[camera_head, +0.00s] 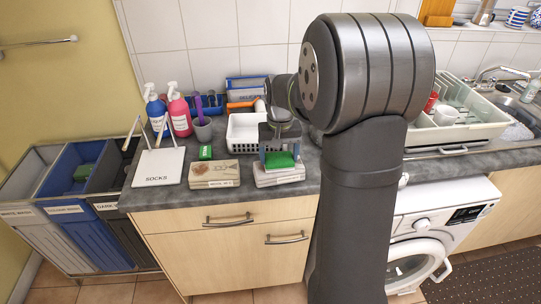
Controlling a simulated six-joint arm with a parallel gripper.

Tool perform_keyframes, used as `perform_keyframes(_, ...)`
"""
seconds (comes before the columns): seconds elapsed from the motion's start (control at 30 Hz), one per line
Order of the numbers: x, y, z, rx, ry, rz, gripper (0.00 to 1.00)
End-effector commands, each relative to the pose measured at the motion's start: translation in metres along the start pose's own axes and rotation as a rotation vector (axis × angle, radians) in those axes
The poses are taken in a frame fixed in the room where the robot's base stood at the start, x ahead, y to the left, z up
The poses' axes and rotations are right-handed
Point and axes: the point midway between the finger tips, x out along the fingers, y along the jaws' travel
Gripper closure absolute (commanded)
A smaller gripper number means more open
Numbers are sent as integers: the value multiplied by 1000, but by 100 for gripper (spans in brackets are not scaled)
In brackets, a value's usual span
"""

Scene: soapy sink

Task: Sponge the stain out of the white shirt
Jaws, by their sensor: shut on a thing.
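My gripper (279,146) points down over the right-hand folded cloth on the counter. It is shut on a green sponge (280,160). The pale, near-white folded cloth (278,179), which looks like the white shirt, lies under the sponge with a label on its front edge. The sponge is at its top face; I cannot tell whether it presses on it or hovers just above. Any stain there is hidden by the sponge and gripper. A beige folded cloth (214,176) with a brown mark and a label lies to its left.
Left are a SOCKS board (158,168), a small green block (205,152), a grey cup (202,130) and blue (155,108) and pink (179,112) spray bottles. A white basket (243,133) stands behind. Laundry bins (68,209) stand left; a dish rack (470,120) stands right.

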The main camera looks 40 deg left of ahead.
Motion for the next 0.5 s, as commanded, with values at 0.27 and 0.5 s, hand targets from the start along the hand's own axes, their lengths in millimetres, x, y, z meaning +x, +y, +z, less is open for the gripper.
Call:
perform_keyframes(0.27, 0, -29, 3, -5, -1, 0, 42)
perform_keyframes(0.5, 0, -51, 5, -4, -1, 0, 42)
